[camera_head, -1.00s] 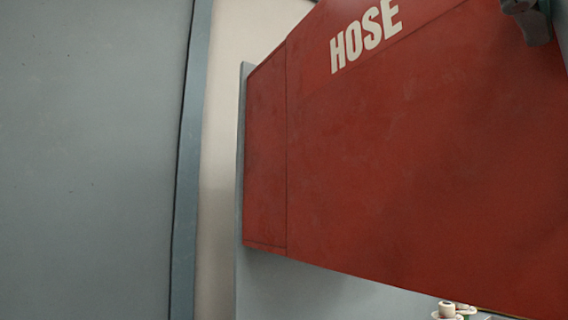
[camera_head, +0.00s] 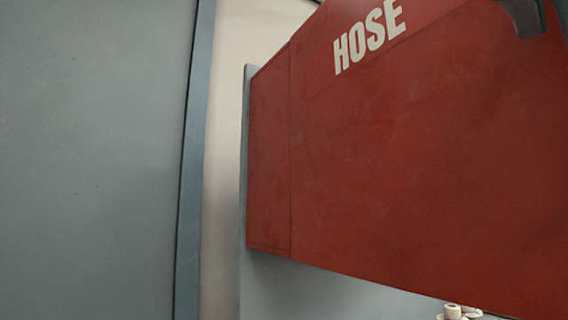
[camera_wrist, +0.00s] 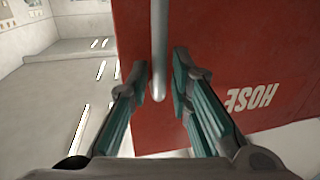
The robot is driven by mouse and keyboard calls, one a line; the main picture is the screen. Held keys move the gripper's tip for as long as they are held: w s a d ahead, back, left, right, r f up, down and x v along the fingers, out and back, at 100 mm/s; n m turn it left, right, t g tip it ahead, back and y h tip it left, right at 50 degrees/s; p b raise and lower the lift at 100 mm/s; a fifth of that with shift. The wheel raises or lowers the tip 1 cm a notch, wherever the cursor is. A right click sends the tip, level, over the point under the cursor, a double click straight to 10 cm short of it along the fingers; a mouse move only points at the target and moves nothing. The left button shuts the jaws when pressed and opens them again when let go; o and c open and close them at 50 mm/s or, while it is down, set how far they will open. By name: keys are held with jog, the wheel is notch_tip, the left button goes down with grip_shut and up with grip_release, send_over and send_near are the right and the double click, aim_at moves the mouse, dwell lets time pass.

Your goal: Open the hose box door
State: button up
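The red hose box (camera_head: 410,170) fills the right of the head view, with white HOSE lettering (camera_head: 368,36) on its door, which looks shut. In the wrist view the red door (camera_wrist: 220,30) shows with the lettering (camera_wrist: 249,98) upside down. A grey bar handle (camera_wrist: 159,50) stands out from the door. My gripper (camera_wrist: 158,68) is open, with one finger on each side of the handle's end. I see gaps beside the bar, so the fingers are not closed on it. A dark grey piece (camera_head: 528,17) shows at the head view's top right; I cannot tell whether it is handle or gripper.
A blue-grey wall panel (camera_head: 90,160) with an edge strip stands at the left. Small white-topped items (camera_head: 456,312) show below the box. The wrist view shows open pale floor (camera_wrist: 50,85) at the left.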

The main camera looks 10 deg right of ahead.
jog(key=v, duration=0.9)
jog(key=shift+s+a, duration=0.25)
